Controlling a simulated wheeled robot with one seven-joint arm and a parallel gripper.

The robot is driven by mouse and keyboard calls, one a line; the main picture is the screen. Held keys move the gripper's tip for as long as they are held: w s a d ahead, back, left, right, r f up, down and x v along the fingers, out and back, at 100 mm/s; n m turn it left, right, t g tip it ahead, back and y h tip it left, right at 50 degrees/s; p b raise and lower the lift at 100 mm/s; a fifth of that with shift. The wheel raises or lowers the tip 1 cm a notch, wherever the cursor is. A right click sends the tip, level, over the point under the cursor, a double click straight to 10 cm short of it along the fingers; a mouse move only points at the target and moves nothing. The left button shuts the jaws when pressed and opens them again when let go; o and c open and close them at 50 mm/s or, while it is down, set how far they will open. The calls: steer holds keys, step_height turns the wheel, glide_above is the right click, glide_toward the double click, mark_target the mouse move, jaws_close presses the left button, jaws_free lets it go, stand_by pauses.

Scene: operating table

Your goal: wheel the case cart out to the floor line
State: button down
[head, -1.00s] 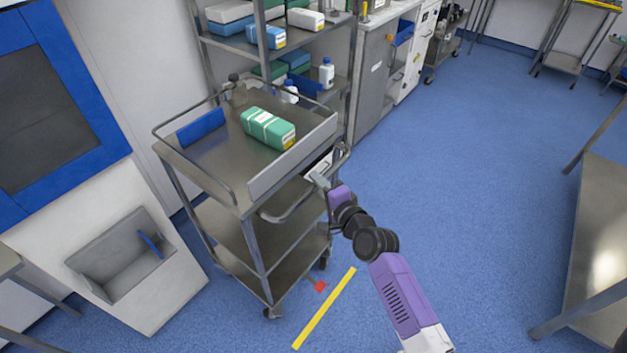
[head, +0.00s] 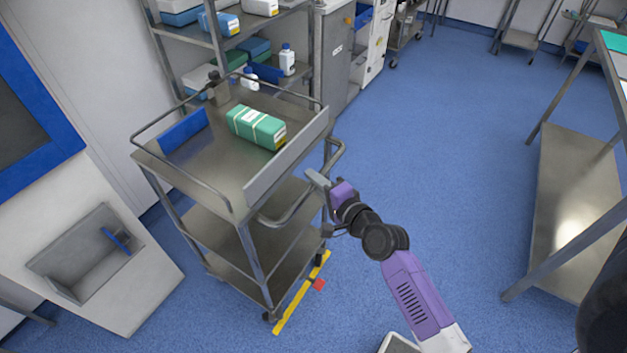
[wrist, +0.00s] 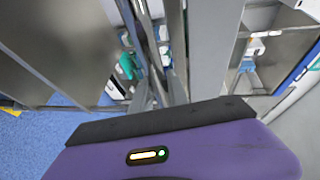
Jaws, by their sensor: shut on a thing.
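The steel case cart (head: 215,175) stands at centre left in the head view, its push handle (head: 300,208) towards me. My gripper (head: 318,182) is shut on that handle. The yellow floor line (head: 290,308) runs along the cart's near side, by its near wheels. A small red tab (head: 319,285), low in front of the cart, shows on my side of the line. A green wrapped case (head: 257,128) lies on the cart's top. In the wrist view my purple gripper body fills the bottom, and the grip on the handle is hard to make out.
A shelf rack (head: 240,45) with boxes and bottles stands behind the cart. A wall unit with a recessed basin (head: 85,255) is at left. A steel table (head: 575,200) is at right. Blue floor (head: 450,170) between is clear.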

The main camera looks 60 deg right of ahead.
steer(key=shift+f, duration=0.1)
steer(key=c, duration=1.3)
jaws_free()
steer(key=v, duration=0.8)
steer(key=shift+b, duration=0.4)
